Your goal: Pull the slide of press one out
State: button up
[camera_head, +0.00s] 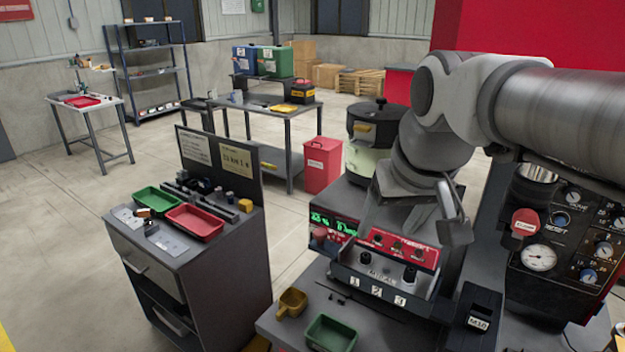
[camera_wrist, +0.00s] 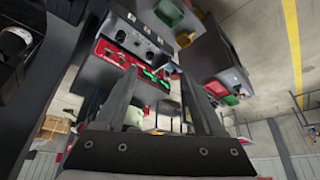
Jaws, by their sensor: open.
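My gripper (camera_head: 410,222) hangs over the dark bench, above and beside the red-faced control box (camera_head: 400,247). Its two fingers are wide apart and nothing shows held between them; they also show in the wrist view (camera_wrist: 160,82). A tray-like block (camera_head: 378,291) marked 1, 2 and 3, with dark knobs, sits in front of the red-faced box. A black block (camera_head: 479,308) with a white label stands to its right. I cannot tell which part is press one or its slide; the arm hides part of the bench.
A black panel (camera_head: 545,285) with gauges and knobs stands at the right. A green tray (camera_head: 331,333) and a yellow scoop (camera_head: 291,303) lie at the bench's front. A round drum (camera_head: 368,165) stands behind. A grey cabinet (camera_head: 200,262) is to the left, with floor between.

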jog(key=w+a+f+n+b, duration=0.1)
jog(key=w+a+b, duration=0.1)
jog(key=w+a, duration=0.35)
jog(key=w+a+b, duration=0.1)
jog(key=w+a, duration=0.1)
jog(key=w, duration=0.7)
send_near(320, 232)
jog(key=shift+g, duration=0.4)
jog(key=x, duration=0.5)
jog(key=b+x, duration=0.1)
jog(key=x, duration=0.2)
jog(key=shift+w, duration=0.45)
grip_shut()
